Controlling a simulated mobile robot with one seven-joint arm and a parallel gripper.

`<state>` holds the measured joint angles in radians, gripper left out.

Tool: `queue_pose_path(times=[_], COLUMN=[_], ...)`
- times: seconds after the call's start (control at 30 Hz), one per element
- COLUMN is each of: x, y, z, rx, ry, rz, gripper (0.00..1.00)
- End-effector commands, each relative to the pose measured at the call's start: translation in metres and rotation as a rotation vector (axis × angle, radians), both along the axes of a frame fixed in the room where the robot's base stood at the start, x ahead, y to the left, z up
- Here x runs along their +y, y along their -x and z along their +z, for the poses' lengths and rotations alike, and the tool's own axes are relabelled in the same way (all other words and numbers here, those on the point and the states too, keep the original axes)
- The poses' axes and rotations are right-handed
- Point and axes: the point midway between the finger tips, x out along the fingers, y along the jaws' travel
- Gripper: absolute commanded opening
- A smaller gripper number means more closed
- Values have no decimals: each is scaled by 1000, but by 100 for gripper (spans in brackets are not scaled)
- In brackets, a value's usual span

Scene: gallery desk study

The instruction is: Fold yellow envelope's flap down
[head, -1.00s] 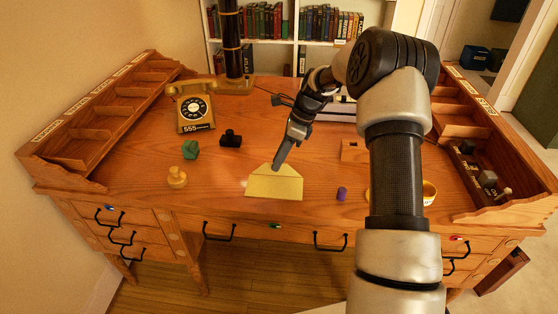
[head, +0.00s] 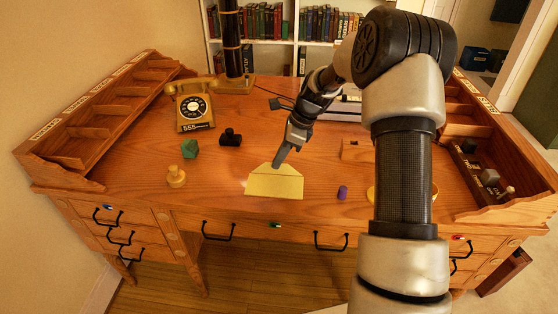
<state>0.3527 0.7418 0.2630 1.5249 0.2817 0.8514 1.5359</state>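The yellow envelope (head: 274,186) lies flat on the desk near its front edge, in the middle of the head view. Its flap (head: 265,170) points away from me, toward the back of the desk, and looks unfolded. My gripper (head: 277,164) comes down from the upper right, with its fingertips at the far edge of the flap. The fingers look close together, but their gap is too small to make out. I cannot tell whether the tips touch the paper. The gripper covers part of the flap's far edge.
A yellow telephone (head: 194,108) stands at the back left. A green object (head: 189,149), a black object (head: 231,137) and a tan knobbed piece (head: 176,176) are left of the envelope. A purple piece (head: 342,192) and a wooden block (head: 356,150) are to the right.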

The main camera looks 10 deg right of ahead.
Motion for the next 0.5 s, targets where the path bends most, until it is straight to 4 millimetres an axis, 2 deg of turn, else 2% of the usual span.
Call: queue_pose_path(times=[0.33, 0.5], x=[6, 7], y=[20, 27], z=[-10, -9], rx=[-289, -410], ry=[95, 132], rz=[0, -3], gripper=[0, 0])
